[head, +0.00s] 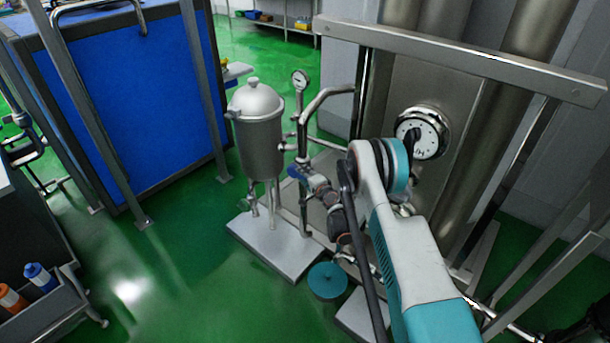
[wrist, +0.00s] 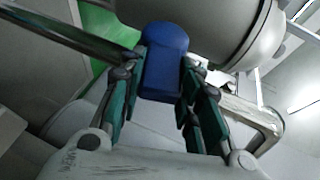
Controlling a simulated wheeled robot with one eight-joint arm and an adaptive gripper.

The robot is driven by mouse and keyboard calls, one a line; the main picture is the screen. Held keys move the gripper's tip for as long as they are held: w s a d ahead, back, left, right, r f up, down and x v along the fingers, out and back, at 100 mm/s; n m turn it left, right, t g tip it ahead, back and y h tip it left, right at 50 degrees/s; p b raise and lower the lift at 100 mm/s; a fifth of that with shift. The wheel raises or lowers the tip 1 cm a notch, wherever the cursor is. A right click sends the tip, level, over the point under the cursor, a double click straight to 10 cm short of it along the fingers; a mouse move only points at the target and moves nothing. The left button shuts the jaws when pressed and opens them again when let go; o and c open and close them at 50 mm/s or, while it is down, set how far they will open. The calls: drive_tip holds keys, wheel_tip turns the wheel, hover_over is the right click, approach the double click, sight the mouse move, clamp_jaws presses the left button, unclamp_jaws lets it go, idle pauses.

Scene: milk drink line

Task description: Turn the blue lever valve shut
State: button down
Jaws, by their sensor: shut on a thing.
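The blue lever (wrist: 166,60) of the valve is upright in the middle of the wrist view, in front of a grey metal cylinder. My gripper (wrist: 160,78) has one finger on each side of the lever and is shut on it. In the head view a small bit of blue lever (head: 294,171) shows on the pipework just right of the steel pot. My gripper (head: 306,176) is there too, at the end of my arm. The valve body behind the lever is mostly hidden.
The lidded steel pot (head: 259,130) stands close left of my gripper, on a grey base plate (head: 262,249). A pressure gauge (head: 300,80) and bent pipe rise just above. A large dial (head: 422,133) is on the steel unit at right.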

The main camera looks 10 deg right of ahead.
drive_tip(key=shift+f, duration=0.1)
idle(0.4)
drive_tip(key=c, duration=1.2)
unclamp_jaws()
drive_tip(key=shift+o, duration=0.2)
wheel_tip(320, 180, up, 10)
